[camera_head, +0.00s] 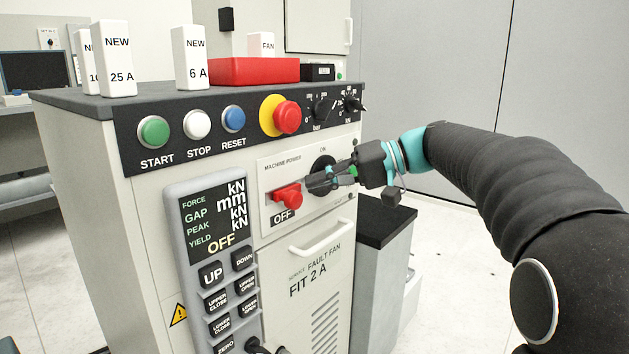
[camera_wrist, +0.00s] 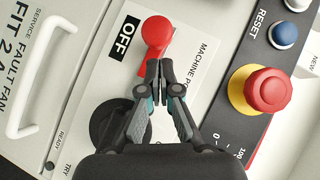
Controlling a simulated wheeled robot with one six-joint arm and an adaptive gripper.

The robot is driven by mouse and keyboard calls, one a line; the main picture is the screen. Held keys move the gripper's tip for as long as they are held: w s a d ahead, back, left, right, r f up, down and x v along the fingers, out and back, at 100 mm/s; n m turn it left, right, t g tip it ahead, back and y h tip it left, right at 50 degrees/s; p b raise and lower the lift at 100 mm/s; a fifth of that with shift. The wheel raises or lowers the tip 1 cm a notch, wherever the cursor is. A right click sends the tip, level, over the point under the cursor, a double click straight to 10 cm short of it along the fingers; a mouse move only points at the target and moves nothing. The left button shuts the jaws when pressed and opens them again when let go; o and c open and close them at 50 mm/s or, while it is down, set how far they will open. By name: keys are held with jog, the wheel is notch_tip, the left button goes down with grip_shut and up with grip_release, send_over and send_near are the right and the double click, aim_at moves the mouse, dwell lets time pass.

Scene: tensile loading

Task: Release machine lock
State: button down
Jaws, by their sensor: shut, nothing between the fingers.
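The machine power panel on the cabinet front carries a red switch handle (camera_head: 287,197) over a black OFF label (camera_head: 281,216). The handle also shows in the wrist view (camera_wrist: 157,32), just beyond my fingertips. My gripper (camera_head: 312,184) is shut and empty, its fingers close together and pointing at the handle. In the wrist view my gripper (camera_wrist: 158,66) overlaps the lower end of the handle; I cannot tell if it touches. A red mushroom button (camera_head: 288,117) on a yellow ring sits on the black strip above; it also shows in the wrist view (camera_wrist: 267,88). No object is marked as a lock.
Green START (camera_head: 153,132), white STOP (camera_head: 197,124) and blue RESET (camera_head: 233,118) buttons line the strip. A grey keypad (camera_head: 214,255) reads OFF. A white door handle (camera_head: 321,238) juts out below the panel. A black round knob (camera_wrist: 104,124) lies beside my fingers.

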jog(key=w+p+v, duration=0.1)
jog(key=v, duration=1)
jog(key=shift+w+d+r+p, duration=0.25)
jog(key=shift+w+r+p, duration=0.1)
jog(key=shift+r, duration=0.05)
